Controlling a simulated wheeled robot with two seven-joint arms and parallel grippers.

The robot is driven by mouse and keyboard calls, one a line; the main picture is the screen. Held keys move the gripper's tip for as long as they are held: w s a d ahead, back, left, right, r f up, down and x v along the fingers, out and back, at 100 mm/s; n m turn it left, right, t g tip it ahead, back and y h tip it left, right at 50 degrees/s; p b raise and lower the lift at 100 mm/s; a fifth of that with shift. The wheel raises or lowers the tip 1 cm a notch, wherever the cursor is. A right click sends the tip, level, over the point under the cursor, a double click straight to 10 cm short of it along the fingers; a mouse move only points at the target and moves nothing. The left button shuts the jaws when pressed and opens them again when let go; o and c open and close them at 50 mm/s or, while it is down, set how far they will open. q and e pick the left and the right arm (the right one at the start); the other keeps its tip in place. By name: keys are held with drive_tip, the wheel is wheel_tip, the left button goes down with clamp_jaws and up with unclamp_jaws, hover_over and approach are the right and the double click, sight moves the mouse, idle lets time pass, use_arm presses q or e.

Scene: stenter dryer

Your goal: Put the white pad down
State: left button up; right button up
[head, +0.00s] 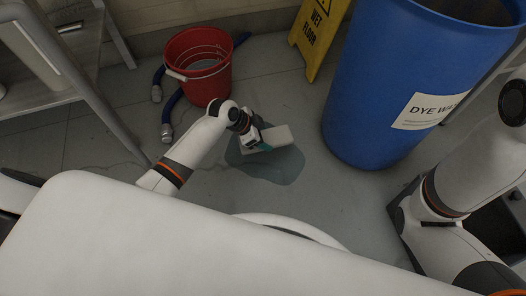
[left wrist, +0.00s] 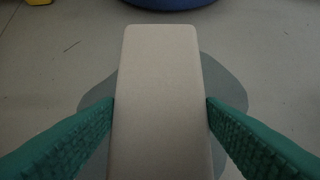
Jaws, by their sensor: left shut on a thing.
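The white pad (head: 279,136) is a pale, rounded block in the head view, over a dark wet puddle (head: 273,168) on the grey floor. My left gripper (head: 262,141) is shut on the pad. In the left wrist view the pad (left wrist: 160,85) fills the middle, with a green ribbed finger against each long side. The puddle shows around and behind it there (left wrist: 233,90). I cannot tell whether the pad touches the floor. My right arm shows at the right of the head view, but its fingertips are not visible.
A red bucket (head: 190,85) stands behind my left arm, with a blue hose (head: 172,104) beside it. A blue dye waste drum (head: 375,90) stands to the right. A yellow wet floor sign (head: 318,38) is at the back. A grey metal frame (head: 85,85) is at the left.

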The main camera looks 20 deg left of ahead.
use_arm(q)
wheel_tip(320, 180, down, 7)
drive_tip(key=b, duration=0.4)
drive_tip(key=shift+b, duration=0.3)
drive_tip(key=shift+r, duration=0.15)
drive_tip(key=shift+f, duration=0.2)
drive_tip(key=o, duration=0.9)
drive_tip(key=shift+o, duration=0.2)
